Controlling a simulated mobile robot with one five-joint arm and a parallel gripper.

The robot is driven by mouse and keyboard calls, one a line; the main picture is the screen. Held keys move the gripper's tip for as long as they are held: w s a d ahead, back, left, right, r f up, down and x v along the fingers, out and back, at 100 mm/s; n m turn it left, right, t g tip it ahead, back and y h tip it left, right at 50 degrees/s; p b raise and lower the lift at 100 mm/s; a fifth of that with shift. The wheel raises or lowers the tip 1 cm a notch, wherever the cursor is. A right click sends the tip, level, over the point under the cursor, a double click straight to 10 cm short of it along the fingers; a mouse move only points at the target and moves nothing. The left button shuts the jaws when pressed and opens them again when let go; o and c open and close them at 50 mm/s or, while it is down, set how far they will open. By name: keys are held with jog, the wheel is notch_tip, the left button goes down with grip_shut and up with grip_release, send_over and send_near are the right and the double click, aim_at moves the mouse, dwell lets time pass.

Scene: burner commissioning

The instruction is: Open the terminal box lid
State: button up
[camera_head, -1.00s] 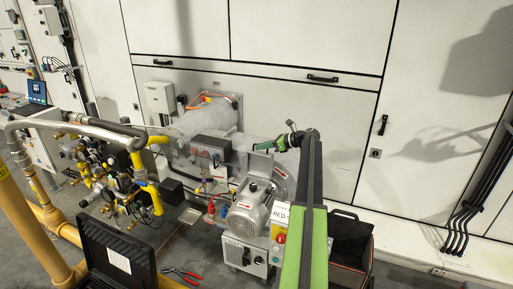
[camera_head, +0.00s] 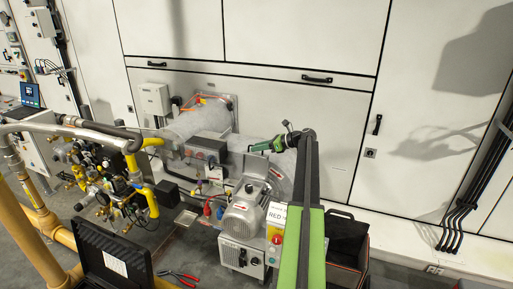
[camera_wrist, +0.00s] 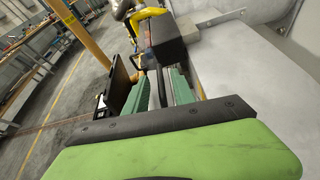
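A dark grey box (camera_head: 207,147) sits on the side of the grey burner housing (camera_head: 205,121) in the head view; it looks like the terminal box, its lid facing up and seemingly closed. My gripper (camera_head: 260,146) is to the right of this box, apart from it, its green fingers pointing left. In the wrist view a dark box (camera_wrist: 168,42) shows beyond the fingertips, likely the same one.
A grey motor (camera_head: 246,212) stands below my gripper. Yellow pipework with valves (camera_head: 115,180) is at the left. An open black case (camera_head: 105,255) and red pliers (camera_head: 180,277) are at the front. A white panelled wall (camera_head: 275,110) closes off the back.

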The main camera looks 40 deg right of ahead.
jog(key=p+v, duration=0.5)
jog(key=v, duration=1.1)
jog(key=shift+r+p, duration=0.2)
jog(key=shift+p, duration=0.15)
